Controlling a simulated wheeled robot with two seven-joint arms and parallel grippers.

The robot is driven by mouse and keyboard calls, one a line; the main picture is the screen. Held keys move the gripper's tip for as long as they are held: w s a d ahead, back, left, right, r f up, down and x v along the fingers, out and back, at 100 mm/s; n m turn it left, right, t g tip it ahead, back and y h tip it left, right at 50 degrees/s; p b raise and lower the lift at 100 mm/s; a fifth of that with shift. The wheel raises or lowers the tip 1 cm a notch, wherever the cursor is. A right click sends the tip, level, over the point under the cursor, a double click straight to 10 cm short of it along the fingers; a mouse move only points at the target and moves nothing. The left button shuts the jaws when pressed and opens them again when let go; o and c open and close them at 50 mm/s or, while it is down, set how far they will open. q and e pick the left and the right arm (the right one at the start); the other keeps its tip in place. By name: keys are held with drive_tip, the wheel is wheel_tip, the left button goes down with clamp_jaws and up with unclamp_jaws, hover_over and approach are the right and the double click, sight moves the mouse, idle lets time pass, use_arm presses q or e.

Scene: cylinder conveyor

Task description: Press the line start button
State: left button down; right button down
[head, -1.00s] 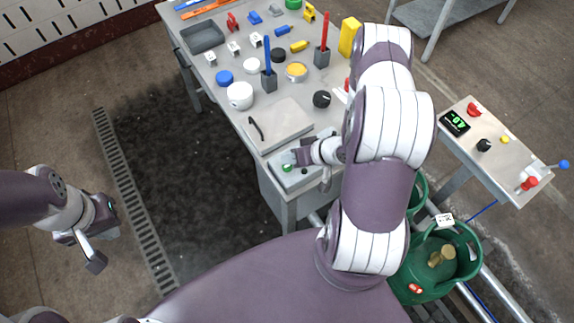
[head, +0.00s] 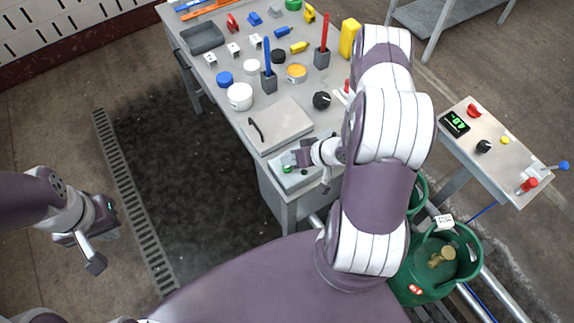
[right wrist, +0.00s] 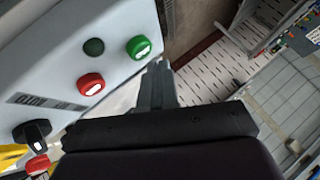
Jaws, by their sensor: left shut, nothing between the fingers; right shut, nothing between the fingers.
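A small grey control box (head: 292,180) sits at the near corner of the workbench, with a green button (head: 287,169) on top. In the right wrist view the green button (right wrist: 138,47) is close to my fingertips, beside a red button (right wrist: 90,84) and a dark green lamp (right wrist: 94,47). My right gripper (head: 298,158) is shut and empty at the box's far edge. Its fingertips also show in the right wrist view (right wrist: 155,72), just beside the green button; I cannot tell if they touch it. My left gripper (head: 95,262) is shut and empty, over the floor at left.
A hinged grey plate (head: 278,125) lies beyond the box. Caps, blocks and two holders with rods stand on the bench (head: 215,88). A black knob (right wrist: 32,132) is on the same panel. A side table (head: 510,150) carries a green display. Green gas cylinders (head: 440,270) stand at right.

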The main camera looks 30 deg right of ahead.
sight(290, 167)
idle(0.7)
drive_tip(key=shift+f, duration=0.45)
drive_tip(key=shift+f+b, duration=0.45)
drive_tip(key=shift+b, duration=0.05)
idle(0.4)
drive_tip(key=shift+r+p, duration=0.9)
drive_tip(key=shift+p, duration=0.05)
wheel_tip(290, 167, up, 5)
drive_tip(key=p, duration=0.5)
drive_tip(key=shift+r, duration=0.1)
